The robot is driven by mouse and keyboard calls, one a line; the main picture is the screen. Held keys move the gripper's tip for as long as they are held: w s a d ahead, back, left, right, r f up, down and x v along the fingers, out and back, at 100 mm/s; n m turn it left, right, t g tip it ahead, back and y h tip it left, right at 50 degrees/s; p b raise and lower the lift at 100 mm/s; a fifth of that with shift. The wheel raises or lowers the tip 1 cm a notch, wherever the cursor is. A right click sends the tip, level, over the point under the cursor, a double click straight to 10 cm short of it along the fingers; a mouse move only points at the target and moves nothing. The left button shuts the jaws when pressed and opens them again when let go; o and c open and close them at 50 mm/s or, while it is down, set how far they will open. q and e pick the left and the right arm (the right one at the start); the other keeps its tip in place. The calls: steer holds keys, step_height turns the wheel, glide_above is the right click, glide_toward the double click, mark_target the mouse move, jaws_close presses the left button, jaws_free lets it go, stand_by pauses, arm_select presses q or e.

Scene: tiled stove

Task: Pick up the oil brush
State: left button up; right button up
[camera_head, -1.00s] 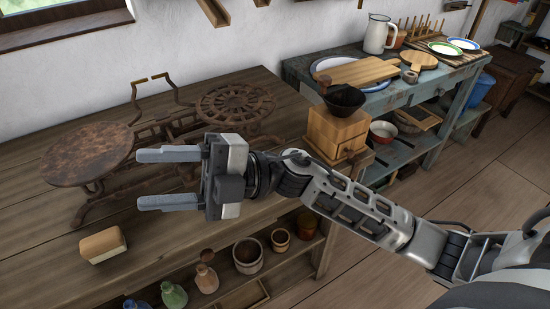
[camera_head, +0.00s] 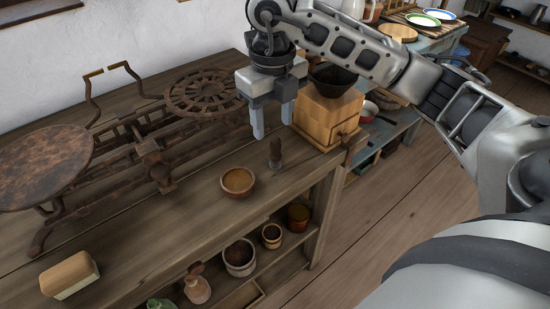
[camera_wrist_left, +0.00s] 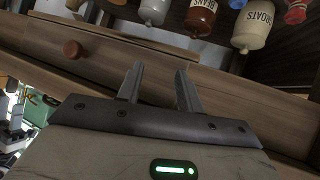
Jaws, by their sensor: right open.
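A small dark brown upright object, which looks like the oil brush (camera_head: 275,153), stands on the wooden table near its front edge in the head view. A small round wooden bowl (camera_head: 238,181) sits to its left. My right gripper (camera_head: 272,123) points down with its fingers apart, a little above and behind the brush; nothing shows between them. My left gripper (camera_wrist_left: 159,72) is seen only in the left wrist view, fingers apart and empty, in front of a wooden board.
A rusty scale (camera_head: 150,150) fills the table's left and back. A wooden grinder (camera_head: 325,115) stands close to the right of my right gripper. Labelled jars (camera_wrist_left: 252,28) show in the left wrist view.

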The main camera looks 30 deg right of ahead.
mark_target(275, 156)
step_height(275, 156, down, 4)
steer(key=shift+r, duration=0.1)
steer(key=shift+s+d+f, duration=0.1)
steer(key=shift+f, duration=1.3)
steer(key=shift+s+d+f, duration=0.1)
steer(key=shift+f, duration=1.25)
jaws_close()
